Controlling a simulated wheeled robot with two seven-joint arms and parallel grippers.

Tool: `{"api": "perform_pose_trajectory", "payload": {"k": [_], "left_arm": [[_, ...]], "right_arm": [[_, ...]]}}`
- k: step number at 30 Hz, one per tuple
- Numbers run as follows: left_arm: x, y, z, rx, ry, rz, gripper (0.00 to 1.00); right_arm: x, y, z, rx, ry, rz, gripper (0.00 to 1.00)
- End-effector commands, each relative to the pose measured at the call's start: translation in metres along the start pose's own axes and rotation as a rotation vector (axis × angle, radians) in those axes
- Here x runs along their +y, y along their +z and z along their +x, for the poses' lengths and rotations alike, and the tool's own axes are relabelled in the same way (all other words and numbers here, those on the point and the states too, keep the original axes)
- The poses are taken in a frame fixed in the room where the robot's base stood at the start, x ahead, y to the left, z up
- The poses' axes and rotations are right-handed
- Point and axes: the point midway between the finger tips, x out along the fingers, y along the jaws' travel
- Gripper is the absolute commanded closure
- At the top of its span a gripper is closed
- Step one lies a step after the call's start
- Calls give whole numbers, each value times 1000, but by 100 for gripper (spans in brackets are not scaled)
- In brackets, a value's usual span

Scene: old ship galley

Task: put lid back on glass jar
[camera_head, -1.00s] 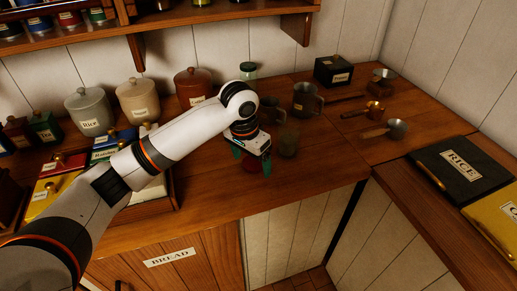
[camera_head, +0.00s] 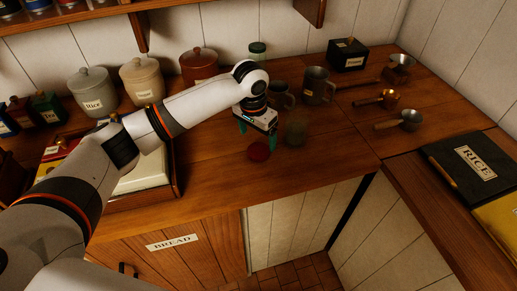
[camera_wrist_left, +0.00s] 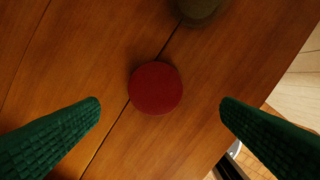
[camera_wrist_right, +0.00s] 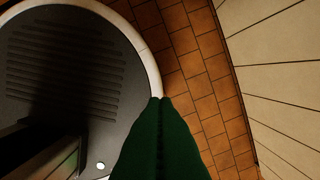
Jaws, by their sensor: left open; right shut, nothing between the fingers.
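The lid is a flat dark red disc (camera_head: 258,152) lying on the wooden counter. It also shows in the left wrist view (camera_wrist_left: 155,88), between the two green fingers and a little beyond their tips. My left gripper (camera_head: 258,136) is open and empty above the lid, pointing down. The glass jar (camera_head: 295,133), dim and see-through, stands upright without a lid just right of the gripper. Its edge shows at the top of the left wrist view (camera_wrist_left: 200,8). My right gripper (camera_wrist_right: 161,100) is shut and empty, over the floor, out of the head view.
Metal mugs (camera_head: 317,86) stand behind the jar, with copper and steel scoops (camera_head: 388,99) to the right. A green-lidded jar (camera_head: 257,51) and canisters (camera_head: 198,66) line the back wall. The counter's front edge is close to the lid. Bare counter lies right of the jar.

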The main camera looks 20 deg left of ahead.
Motion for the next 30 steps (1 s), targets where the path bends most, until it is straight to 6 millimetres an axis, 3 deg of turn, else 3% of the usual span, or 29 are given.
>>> {"api": "perform_pose_trajectory", "payload": {"k": [4,14,24,30], "left_arm": [[0,0,11,0,-1,0,13],[0,0,13,0,-1,0,13],[6,2,57,1,-1,0,13],[6,2,64,-2,0,1,13]], "right_arm": [[0,1,-2,-2,0,0,100],[1,-10,-4,15,2,0,100],[1,-9,-17,16,2,0,100],[1,-9,-17,16,2,0,100]]}}
